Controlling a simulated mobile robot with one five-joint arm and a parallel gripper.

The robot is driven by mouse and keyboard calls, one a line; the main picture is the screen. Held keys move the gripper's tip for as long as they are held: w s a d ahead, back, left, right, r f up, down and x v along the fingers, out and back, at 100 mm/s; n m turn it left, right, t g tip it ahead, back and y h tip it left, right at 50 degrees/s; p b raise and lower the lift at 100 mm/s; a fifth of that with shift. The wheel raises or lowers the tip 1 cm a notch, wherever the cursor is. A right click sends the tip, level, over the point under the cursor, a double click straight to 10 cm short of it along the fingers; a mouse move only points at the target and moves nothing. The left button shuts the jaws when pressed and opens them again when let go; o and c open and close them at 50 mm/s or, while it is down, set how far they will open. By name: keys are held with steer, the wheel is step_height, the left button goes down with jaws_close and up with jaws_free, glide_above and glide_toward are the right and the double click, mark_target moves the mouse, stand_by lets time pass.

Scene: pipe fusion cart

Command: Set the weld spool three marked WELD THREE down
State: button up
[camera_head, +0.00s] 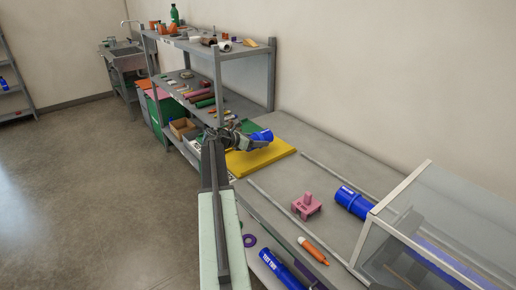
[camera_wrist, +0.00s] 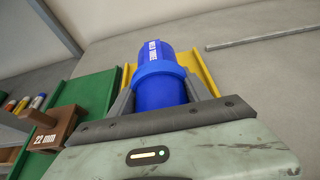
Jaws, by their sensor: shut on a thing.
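The weld spool three (camera_head: 262,136) is a blue cylinder held over the yellow board (camera_head: 270,158). In the wrist view the blue spool (camera_wrist: 158,72) points away from me, with a raised band round its middle and white lettering that ends in THREE. My gripper (camera_wrist: 160,95) is shut on it, one dark finger on each side. In the head view my gripper (camera_head: 246,139) is at the far end of the bench. The yellow board (camera_wrist: 200,70) shows behind the spool in the wrist view. I cannot tell whether the spool touches the board.
Another blue spool (camera_head: 352,202) lies by a clear-walled box (camera_head: 430,225). A lettered blue cylinder (camera_head: 282,270) lies at the front. A pink stand (camera_head: 306,207) and an orange tool (camera_head: 314,250) are on the bench. A loaded shelf rack (camera_head: 245,54) stands behind. A brown 22 mm block (camera_wrist: 55,132) is left.

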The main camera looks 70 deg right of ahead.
step_height(320, 180, down, 4)
steer(key=shift+r+b, duration=0.25)
steer(key=shift+b, duration=0.85)
steer(key=shift+r, duration=0.25)
steer(key=shift+f, duration=0.25)
steer(key=o, duration=1.5)
steer(key=shift+r, duration=0.1)
steer(key=shift+a+r+p, duration=0.15)
steer(key=shift+r+p, duration=0.15)
steer(key=shift+p, duration=0.15)
steer(key=p+v, duration=0.4)
steer(key=v, duration=0.7)
steer(key=shift+w+a+r, duration=0.1)
steer(key=shift+w+a, duration=0.1)
steer(key=shift+a, duration=0.05)
